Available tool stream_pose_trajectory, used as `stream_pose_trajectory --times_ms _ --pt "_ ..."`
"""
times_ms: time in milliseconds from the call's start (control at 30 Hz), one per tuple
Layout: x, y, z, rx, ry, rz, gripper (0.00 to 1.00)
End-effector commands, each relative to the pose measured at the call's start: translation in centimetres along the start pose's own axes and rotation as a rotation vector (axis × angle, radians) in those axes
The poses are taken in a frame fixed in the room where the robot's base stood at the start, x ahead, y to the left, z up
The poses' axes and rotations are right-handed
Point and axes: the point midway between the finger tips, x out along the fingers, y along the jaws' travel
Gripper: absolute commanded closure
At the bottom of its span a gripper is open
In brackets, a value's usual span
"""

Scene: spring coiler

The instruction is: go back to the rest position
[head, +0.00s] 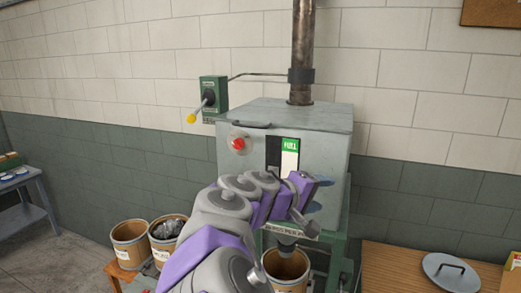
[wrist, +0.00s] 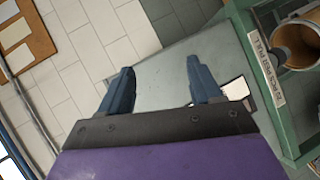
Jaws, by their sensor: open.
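My gripper (wrist: 160,92) has two blue fingers spread apart in the wrist view, with nothing between them. In the head view my purple and grey arm reaches forward, and my gripper (head: 318,194) is close to the front of the grey machine cabinet (head: 215,125). The arm hides part of the cabinet's lower front. The cabinet also shows behind the fingers in the wrist view (wrist: 165,75). I cannot tell whether the gripper touches it.
A green switch box (head: 212,90) with a yellow-knobbed lever is on the wall. Two buckets (head: 131,243) stand at left, and another bucket (head: 287,268) is below the cabinet. A wooden table (head: 395,270) with a round lid (head: 450,271) is at right.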

Motion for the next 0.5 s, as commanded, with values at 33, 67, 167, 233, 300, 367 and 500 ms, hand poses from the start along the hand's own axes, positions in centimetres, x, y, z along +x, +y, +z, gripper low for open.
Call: stream_pose_trajectory --times_ms 33,67,167,233,300,367,500 --pt "1.4 -0.6 3.5 0.043 -0.065 -0.048 0.36" --pt "2.0 -1.0 5.4 0.065 -0.103 -0.082 0.36" --pt "3.3 -3.1 11.7 0.138 -0.219 -0.200 0.36" --pt "3.7 -5.4 15.9 0.186 -0.296 -0.295 0.36" --pt "3.5 -8.0 19.9 0.235 -0.362 -0.398 0.36" --pt "2.9 -10.7 23.0 0.271 -0.418 -0.494 0.36" --pt "-0.4 -17.6 29.1 0.339 -0.518 -0.721 0.36"
